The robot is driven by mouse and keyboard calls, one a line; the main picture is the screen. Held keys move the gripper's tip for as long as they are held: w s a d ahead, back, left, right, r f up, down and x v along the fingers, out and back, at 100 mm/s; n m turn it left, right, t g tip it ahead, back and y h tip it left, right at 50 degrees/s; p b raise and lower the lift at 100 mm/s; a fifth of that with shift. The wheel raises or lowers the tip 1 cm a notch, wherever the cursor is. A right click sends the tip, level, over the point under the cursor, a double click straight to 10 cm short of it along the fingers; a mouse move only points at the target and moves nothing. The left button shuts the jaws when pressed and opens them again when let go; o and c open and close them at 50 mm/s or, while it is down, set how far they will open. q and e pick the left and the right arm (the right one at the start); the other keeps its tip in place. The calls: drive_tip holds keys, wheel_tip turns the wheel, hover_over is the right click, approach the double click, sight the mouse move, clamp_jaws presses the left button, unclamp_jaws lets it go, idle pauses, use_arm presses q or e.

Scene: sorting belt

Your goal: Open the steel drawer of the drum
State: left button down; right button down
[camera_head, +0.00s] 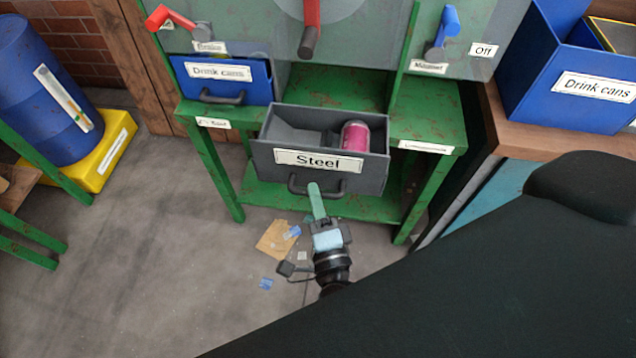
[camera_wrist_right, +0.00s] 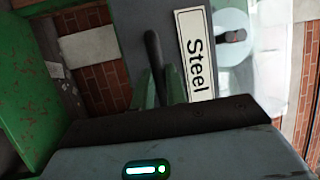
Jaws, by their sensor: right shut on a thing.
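The grey steel drawer (camera_head: 372,172), labelled "Steel", stands pulled out from the green drum frame, with a pink can (camera_head: 354,136) inside it. Its dark handle (camera_head: 340,186) is on the front below the label. My right gripper (camera_head: 316,190) is at the handle with its green fingers shut on it. In the right wrist view the fingers (camera_wrist_right: 164,88) close beside the dark handle bar (camera_wrist_right: 153,62), next to the "Steel" label (camera_wrist_right: 195,55). My left gripper is not in view.
A blue "Drink cans" drawer (camera_head: 232,87) is left of the steel drawer. A blue "Drink cans" bin (camera_head: 540,78) stands on the wooden table at right. Red (camera_head: 310,28) and blue (camera_head: 440,32) levers are above. Scraps (camera_head: 277,240) lie on the floor.

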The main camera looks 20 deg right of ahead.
drive_tip(key=shift+s+a, duration=0.15)
drive_tip(key=shift+s, duration=0.1)
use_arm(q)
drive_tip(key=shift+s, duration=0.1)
use_arm(e)
drive_tip(key=c, duration=1.4)
unclamp_jaws()
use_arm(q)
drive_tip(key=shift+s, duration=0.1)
